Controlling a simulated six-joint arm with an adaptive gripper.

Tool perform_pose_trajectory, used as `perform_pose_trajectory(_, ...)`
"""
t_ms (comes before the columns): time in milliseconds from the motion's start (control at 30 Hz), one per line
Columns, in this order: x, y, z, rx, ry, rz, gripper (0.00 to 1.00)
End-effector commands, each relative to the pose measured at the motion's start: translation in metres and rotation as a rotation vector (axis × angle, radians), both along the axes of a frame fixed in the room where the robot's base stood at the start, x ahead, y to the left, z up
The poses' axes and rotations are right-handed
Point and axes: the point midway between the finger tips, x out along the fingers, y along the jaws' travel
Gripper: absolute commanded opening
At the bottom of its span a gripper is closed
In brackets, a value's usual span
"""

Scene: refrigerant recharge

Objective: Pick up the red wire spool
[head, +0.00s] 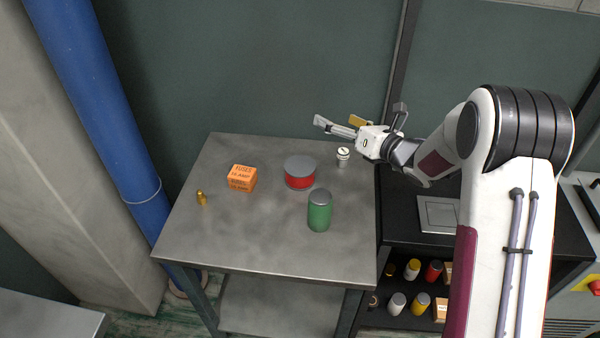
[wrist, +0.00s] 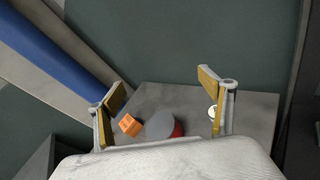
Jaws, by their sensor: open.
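The red wire spool (head: 300,178) stands on the grey metal table, with a grey disc on top and red wire around its side. In the wrist view the spool (wrist: 161,126) shows low in the middle, its lower part hidden by my gripper's body. My gripper (head: 338,122) is open and empty, up above the table's back right side, apart from the spool. In the wrist view its two fingers (wrist: 165,95) are spread wide, with the spool seen between and beyond them.
On the table (head: 240,240) stand an orange fuse box (head: 242,178), a small brass fitting (head: 201,198), a green canister (head: 319,211) and a small white-topped part (head: 343,155). A blue pipe (head: 105,110) rises at left. A dark shelf (head: 385,325) holds several small containers at right.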

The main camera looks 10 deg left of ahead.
Motion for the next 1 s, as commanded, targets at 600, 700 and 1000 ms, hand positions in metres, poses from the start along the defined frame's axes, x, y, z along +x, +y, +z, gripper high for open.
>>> perform_pose_trajectory(600,-0.045,0.051,-0.079,-0.073,-0.383,0.357,0.8)
perform_pose_trajectory(700,-0.047,0.053,-0.081,-0.073,-0.4,0.368,0.8)
perform_pose_trajectory(1000,-0.048,0.053,-0.081,-0.073,-0.402,0.369,0.8)
